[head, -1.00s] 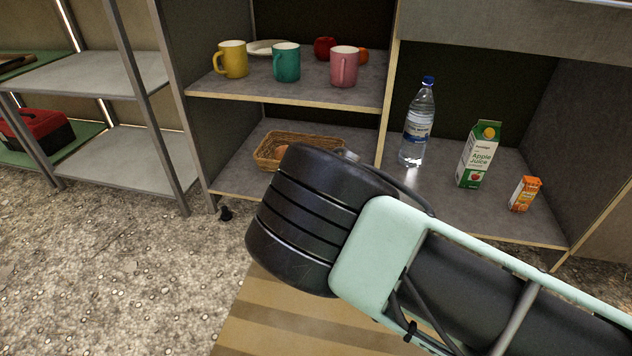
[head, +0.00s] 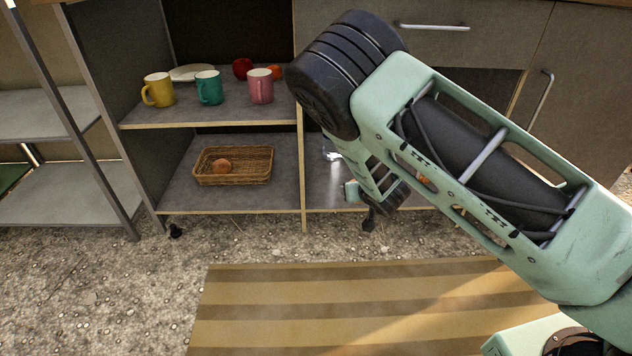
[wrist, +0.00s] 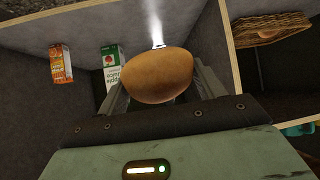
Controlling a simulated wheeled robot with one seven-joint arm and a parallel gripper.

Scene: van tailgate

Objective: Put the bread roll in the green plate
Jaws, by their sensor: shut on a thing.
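My gripper (wrist: 160,84) is shut on a brown, rounded bread roll (wrist: 158,75), with a finger on each side of it in the wrist view. In the head view my arm hides the roll and most of the gripper. A pale, whitish plate (head: 190,72) lies behind the mugs on the upper left shelf. I see no plate that looks clearly green in any view.
A wicker basket (head: 232,179) holding a round brown item (head: 221,166) sits on the lower shelf. The wrist view shows a juice carton (wrist: 112,66) and an orange box (wrist: 61,64).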

